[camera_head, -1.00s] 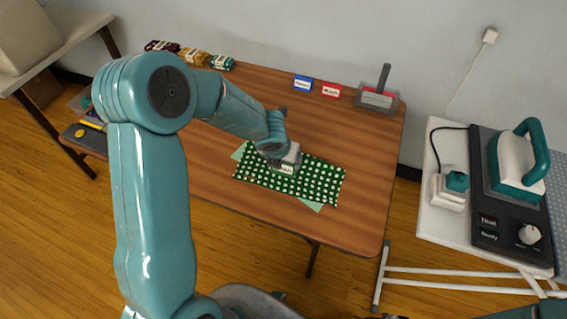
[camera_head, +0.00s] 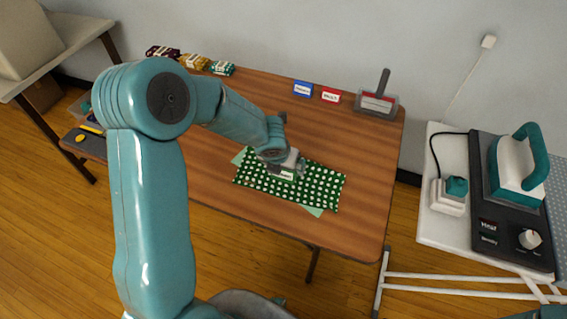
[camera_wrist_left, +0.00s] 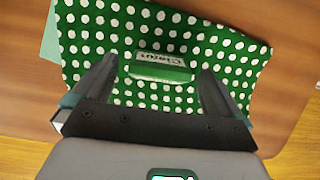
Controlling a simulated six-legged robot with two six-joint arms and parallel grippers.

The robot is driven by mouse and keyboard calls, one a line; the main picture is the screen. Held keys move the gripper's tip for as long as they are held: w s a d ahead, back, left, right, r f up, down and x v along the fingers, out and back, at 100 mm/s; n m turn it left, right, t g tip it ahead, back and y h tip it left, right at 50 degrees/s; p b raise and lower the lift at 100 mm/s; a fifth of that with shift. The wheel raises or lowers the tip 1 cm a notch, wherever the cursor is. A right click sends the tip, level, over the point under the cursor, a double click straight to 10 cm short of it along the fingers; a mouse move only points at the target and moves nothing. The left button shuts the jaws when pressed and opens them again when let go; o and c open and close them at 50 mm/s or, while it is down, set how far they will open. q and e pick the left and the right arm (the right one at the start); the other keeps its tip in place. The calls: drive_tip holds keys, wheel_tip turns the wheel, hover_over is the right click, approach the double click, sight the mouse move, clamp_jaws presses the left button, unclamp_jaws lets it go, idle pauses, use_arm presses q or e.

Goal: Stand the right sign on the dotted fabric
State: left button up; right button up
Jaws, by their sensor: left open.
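A small sign (camera_wrist_left: 160,67), green with a white label, stands on the green fabric with white dots (camera_wrist_left: 100,30). In the head view the fabric (camera_head: 322,185) lies on the brown table, and the sign (camera_head: 286,176) shows just under my left gripper (camera_head: 287,167). In the left wrist view my left gripper (camera_wrist_left: 157,75) is open, with one finger on each side of the sign and a gap at both sides. A blue sign (camera_head: 303,89) and a red sign (camera_head: 330,95) stand at the table's back. My right gripper is out of view.
A grey holder with an upright handle (camera_head: 378,101) stands at the table's back right corner. Several wrapped bundles (camera_head: 194,61) lie at the back left. Pale green sheet (camera_head: 312,211) shows under the fabric. An iron (camera_head: 519,162) stands on the board at right. The table's front right is clear.

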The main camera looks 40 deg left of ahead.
use_arm(q)
drive_tip(key=p+v, duration=0.4)
drive_tip(key=v, duration=0.7)
drive_tip(key=shift+s+r, duration=0.25)
drive_tip(key=shift+w, duration=0.1)
